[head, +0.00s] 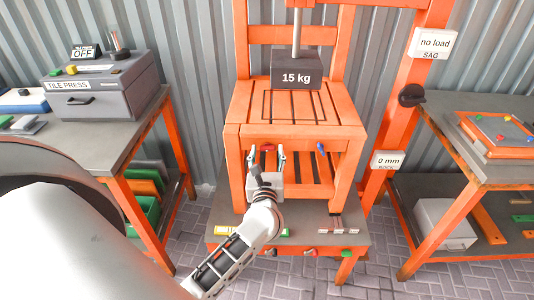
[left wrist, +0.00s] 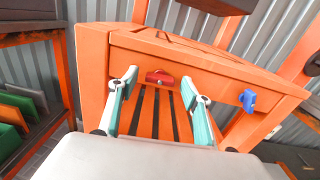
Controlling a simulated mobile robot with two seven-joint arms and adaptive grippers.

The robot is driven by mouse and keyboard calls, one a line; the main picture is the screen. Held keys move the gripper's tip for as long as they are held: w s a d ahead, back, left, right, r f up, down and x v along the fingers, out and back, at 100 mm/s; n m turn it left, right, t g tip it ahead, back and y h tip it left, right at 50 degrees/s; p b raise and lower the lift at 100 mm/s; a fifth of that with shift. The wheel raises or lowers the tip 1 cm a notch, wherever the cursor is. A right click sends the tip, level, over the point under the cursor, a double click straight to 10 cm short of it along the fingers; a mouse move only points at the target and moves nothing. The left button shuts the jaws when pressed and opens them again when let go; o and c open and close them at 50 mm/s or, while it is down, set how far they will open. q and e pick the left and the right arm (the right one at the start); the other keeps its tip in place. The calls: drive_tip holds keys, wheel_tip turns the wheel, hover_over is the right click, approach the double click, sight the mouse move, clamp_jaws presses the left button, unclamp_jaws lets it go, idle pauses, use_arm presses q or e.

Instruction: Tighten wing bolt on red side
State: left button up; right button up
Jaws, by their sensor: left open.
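The red wing bolt (left wrist: 159,77) sits on the front rail of the orange stool (left wrist: 220,68), left of the blue wing bolt (left wrist: 248,100). In the head view the red wing bolt (head: 267,148) and the blue wing bolt (head: 321,147) show on the same rail under the slatted top. My left gripper (head: 267,155) is open and empty in front of the red bolt. In the left wrist view its two fingers (left wrist: 158,88) stand apart on either side of the red bolt, and I see no contact with it. My right gripper is not in view.
A 15 kg weight (head: 296,76) hangs just above the stool top. The stool stands on a grey-topped bench (head: 300,229) with small coloured parts. A tile press (head: 100,90) is on the left table. A black knob (head: 411,95) is on the orange post at right.

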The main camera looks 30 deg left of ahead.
use_arm(q)
drive_tip(key=v, duration=1.2)
drive_tip(key=s+d+f+m+t+h, duration=0.2)
drive_tip(key=d+m+h, duration=0.4)
drive_tip(key=m, duration=0.9)
drive_tip(key=s+d+f+m+t+h, duration=0.1)
drive_tip(key=d+f+m+h, duration=0.35)
drive_tip(key=m, duration=0.95)
drive_tip(key=s+f+m+g+h, duration=0.1)
drive_tip(key=s+f+m+g, duration=0.6)
drive_tip(key=s+f+m, duration=0.4)
wheel_tip(320, 180, down, 6)
drive_tip(key=m, duration=0.7)
drive_tip(key=shift+r+g, duration=0.2)
drive_tip(key=shift+g, duration=0.1)
drive_tip(key=shift+s+h, duration=0.1)
drive_tip(key=shift+h, duration=0.15)
